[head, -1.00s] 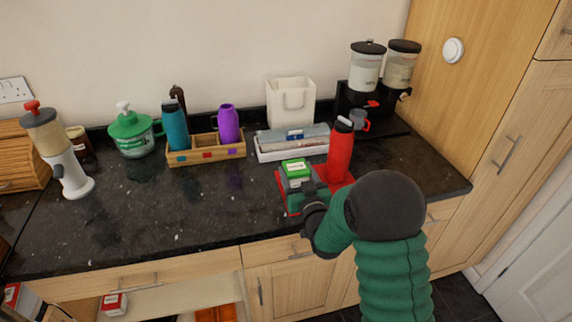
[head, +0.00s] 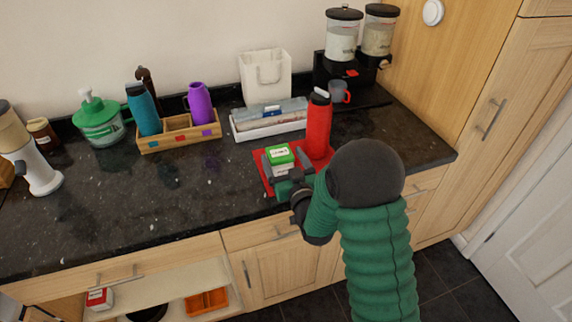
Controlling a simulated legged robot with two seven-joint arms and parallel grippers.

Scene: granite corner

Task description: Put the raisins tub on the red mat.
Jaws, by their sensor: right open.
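A small tub with a green lid and white label (head: 280,156), seemingly the raisins tub though its print is too small to read, stands upright on the red mat (head: 264,176). My right gripper (head: 284,160) is low over the mat at the tub, with its dark fingers apart, one on each side. I cannot tell whether a finger touches the tub. The gripper and my arm hide the mat's near right part. My left gripper is not in view.
A red bottle (head: 318,125) stands on the mat just right of the tub. Behind are a white tray (head: 262,130) and a wooden caddy (head: 180,143) with bottles. Another white-and-red tub (head: 99,298) sits low in the open cabinet. The counter's left middle is clear.

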